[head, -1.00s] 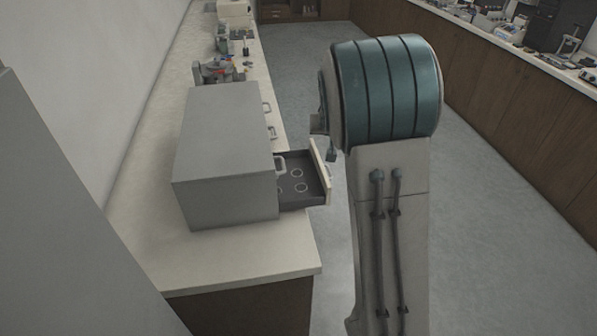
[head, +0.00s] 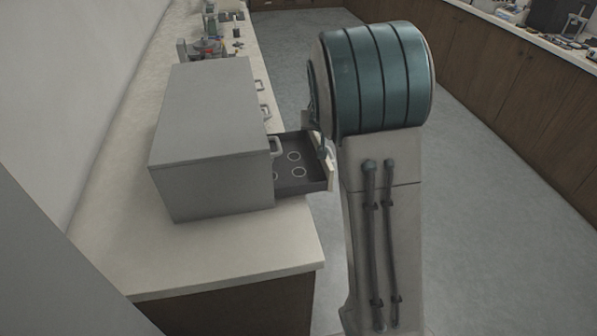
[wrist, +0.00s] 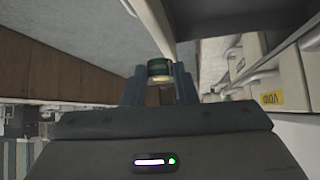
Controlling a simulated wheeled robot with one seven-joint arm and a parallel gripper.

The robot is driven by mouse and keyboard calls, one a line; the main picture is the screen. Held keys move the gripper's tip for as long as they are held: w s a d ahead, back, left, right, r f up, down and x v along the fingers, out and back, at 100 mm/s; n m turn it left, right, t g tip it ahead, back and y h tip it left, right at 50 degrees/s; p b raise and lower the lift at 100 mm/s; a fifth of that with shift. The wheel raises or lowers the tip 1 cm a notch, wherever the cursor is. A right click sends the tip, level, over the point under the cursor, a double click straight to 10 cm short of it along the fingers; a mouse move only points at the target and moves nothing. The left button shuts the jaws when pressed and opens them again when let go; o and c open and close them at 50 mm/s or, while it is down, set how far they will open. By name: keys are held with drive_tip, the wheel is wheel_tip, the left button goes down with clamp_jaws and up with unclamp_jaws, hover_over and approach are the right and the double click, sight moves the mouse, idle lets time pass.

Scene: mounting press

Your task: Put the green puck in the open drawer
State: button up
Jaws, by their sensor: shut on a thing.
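The green puck (wrist: 159,69) sits between the two fingertips of my gripper (wrist: 159,78) in the wrist view, and the gripper is shut on it. The open drawer (head: 302,174) sticks out from the right side of the grey cabinet in the head view. Its dark floor carries several pale rings, and no puck shows on the part in view. In the head view my arm stands just right of the drawer and hides the gripper and the puck. In the wrist view a pale panel edge lies just above the puck.
The grey cabinet (head: 205,135) stands on the pale counter (head: 225,258), with more drawer handles farther back. A yellow "VOID" label (wrist: 271,98) is on a drawer front. A red and grey device (head: 207,48) stands behind the cabinet. Floor to the right is clear.

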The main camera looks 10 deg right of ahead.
drive_tip(key=s+a+f, duration=0.4)
drive_tip(key=s, duration=0.1)
drive_tip(key=s+a+f+b, duration=0.1)
drive_tip(key=s+a+f, duration=0.1)
drive_tip(key=a, duration=0.1)
drive_tip(key=shift+s, duration=0.4)
wheel_tip(320, 180, down, 4)
drive_tip(key=shift+f+b, duration=0.15)
drive_tip(key=shift+b, duration=1.05)
drive_tip(key=o, duration=0.5)
drive_tip(key=shift+f, duration=0.1)
drive_tip(key=o, duration=0.5)
